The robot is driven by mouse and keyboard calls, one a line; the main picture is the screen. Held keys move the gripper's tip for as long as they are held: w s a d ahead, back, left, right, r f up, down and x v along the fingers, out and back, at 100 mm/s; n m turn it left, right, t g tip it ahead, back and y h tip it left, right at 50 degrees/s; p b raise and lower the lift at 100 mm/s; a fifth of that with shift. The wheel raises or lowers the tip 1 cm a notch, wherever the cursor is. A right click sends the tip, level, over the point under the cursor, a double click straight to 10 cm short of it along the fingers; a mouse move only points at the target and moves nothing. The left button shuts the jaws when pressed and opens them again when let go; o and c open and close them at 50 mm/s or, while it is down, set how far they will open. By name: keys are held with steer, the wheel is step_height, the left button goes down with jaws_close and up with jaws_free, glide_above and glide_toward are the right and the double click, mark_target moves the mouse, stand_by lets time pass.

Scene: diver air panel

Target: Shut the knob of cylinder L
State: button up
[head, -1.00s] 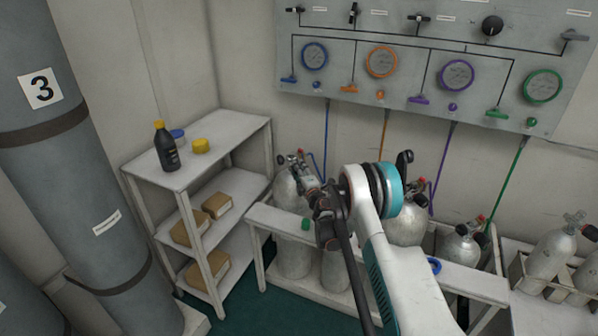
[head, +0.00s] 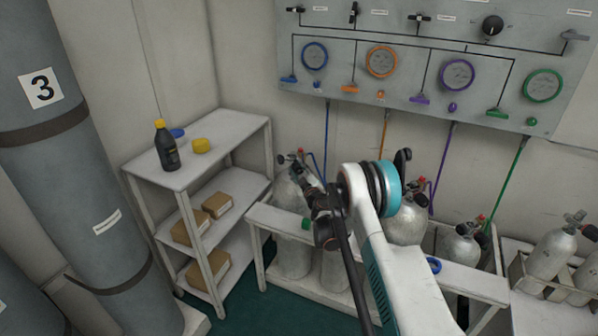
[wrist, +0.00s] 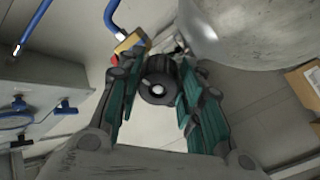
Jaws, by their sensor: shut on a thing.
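The left-most grey cylinder (head: 284,192) stands in the rack with its valve at the top; I can read no letter on it. In the wrist view its rounded body (wrist: 245,28) fills the upper right. Its round black knob (wrist: 158,86), with a pale centre, sits between my two fingers. My gripper (head: 300,172) is at the valve in the head view, where the arm partly hides it. In the wrist view my gripper (wrist: 158,78) is shut on the knob, a finger on each side. A blue hose (wrist: 121,22) runs to a yellow-and-red fitting (wrist: 131,45) nearby.
More cylinders (head: 406,228) stand to the right behind the white rack rail (head: 462,276). A white shelf (head: 236,139) with a black bottle (head: 166,147) and boxes is at left. The gauge panel (head: 420,65) is on the wall above.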

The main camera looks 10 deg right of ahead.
steer(key=shift+m, duration=1.2)
steer(key=o, duration=1.1)
steer(key=shift+c, duration=0.2)
steer(key=s+d, duration=0.1)
steer(key=s, duration=1.1)
steer(key=shift+d+f, duration=0.15)
steer(key=shift+d, duration=0.05)
